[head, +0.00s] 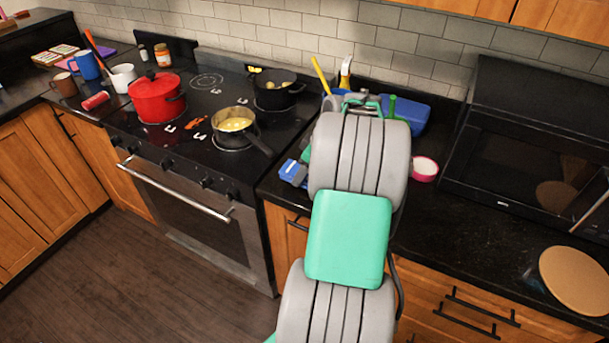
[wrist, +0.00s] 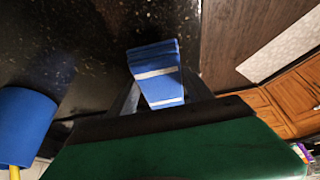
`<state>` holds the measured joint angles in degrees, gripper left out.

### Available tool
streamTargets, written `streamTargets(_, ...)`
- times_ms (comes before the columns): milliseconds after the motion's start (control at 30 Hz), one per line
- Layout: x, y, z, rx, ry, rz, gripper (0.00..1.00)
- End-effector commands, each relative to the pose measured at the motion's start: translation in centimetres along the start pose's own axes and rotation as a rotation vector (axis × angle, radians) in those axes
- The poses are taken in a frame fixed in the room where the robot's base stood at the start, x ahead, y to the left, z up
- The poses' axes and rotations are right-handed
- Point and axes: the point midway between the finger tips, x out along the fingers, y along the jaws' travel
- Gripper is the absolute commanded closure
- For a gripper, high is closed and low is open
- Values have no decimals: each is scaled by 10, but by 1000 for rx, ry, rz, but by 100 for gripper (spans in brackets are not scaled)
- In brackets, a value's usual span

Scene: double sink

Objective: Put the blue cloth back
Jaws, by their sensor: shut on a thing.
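The blue cloth, folded with pale stripes, sits between the two fingers of my gripper (wrist: 158,92) in the wrist view; the cloth (wrist: 157,72) fills the gap. In the head view the blue cloth (head: 289,170) shows just left of my arm, over the black counter near its front edge, beside the stove. My arm hides most of the gripper there. I cannot tell whether the cloth touches the counter.
A blue container (wrist: 24,125) with a yellow item is left in the wrist view. The stove holds a red pot (head: 157,97), a saucepan (head: 236,122) and a black pot (head: 277,92). A pink-rimmed bowl (head: 425,168) stands right of my arm. The right counter has clear room.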

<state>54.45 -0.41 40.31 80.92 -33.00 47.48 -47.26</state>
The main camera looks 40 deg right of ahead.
Motion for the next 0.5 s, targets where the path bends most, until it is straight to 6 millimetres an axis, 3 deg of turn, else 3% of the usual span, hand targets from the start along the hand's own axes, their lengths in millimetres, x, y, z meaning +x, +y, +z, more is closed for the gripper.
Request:
streamTargets(133,20,-2,9,2,-2,-5,79)
streamTargets(467,27,-2,12,2,-1,-3,79)
streamTargets(500,26,-2,12,1,-1,-3,38)
